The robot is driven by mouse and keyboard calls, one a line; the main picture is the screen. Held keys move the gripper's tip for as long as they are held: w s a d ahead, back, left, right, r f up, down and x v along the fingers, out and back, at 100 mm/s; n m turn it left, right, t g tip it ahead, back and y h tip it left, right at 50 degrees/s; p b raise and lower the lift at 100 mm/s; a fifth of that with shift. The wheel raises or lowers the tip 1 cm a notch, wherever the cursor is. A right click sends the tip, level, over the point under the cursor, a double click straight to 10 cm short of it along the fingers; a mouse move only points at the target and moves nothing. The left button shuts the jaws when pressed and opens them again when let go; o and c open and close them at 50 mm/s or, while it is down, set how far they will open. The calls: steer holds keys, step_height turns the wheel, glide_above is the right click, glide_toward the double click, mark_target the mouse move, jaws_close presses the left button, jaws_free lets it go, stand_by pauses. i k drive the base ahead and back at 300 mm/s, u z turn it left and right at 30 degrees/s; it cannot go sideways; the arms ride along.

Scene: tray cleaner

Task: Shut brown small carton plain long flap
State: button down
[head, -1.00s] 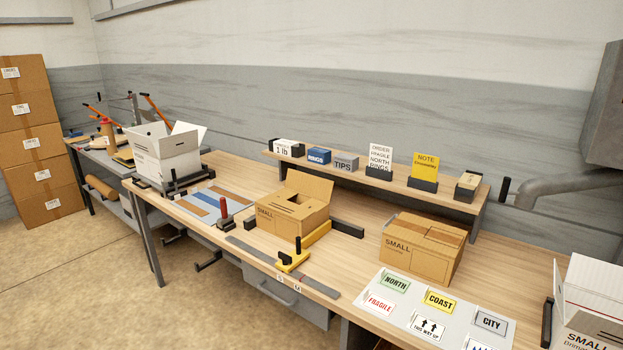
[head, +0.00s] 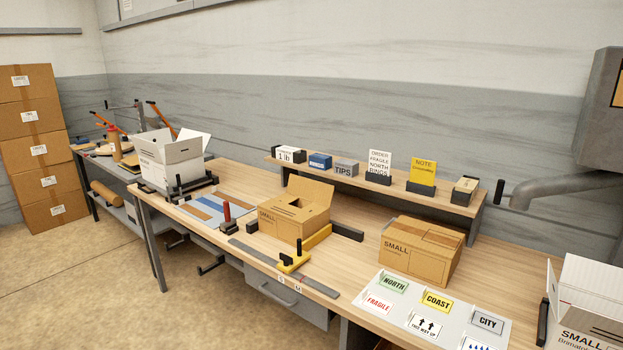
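A brown small carton (head: 284,221) stands on the bench between a yellow stop and a dark bar. One long flap (head: 308,192) at its back stands up and leans away. Its other top flaps look folded in, with a dark gap or slot in the top. A second brown small carton (head: 412,257) stands to the right, its top looking shut. My gripper is not in view.
A yellow clamp (head: 292,262) and a red-handled tool (head: 229,221) stand at the front edge. A label sheet (head: 400,300) lies front right. White open cartons stand at left (head: 168,160) and far right (head: 590,300). A shelf (head: 345,178) runs behind.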

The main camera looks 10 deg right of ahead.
mark_target(322, 193)
steer(key=k, duration=0.5)
steer(key=u, duration=0.6)
steer(key=i, duration=0.95)
steer(key=u, duration=0.4)
steer(key=i, duration=1.8)
steer(key=z, duration=0.75)
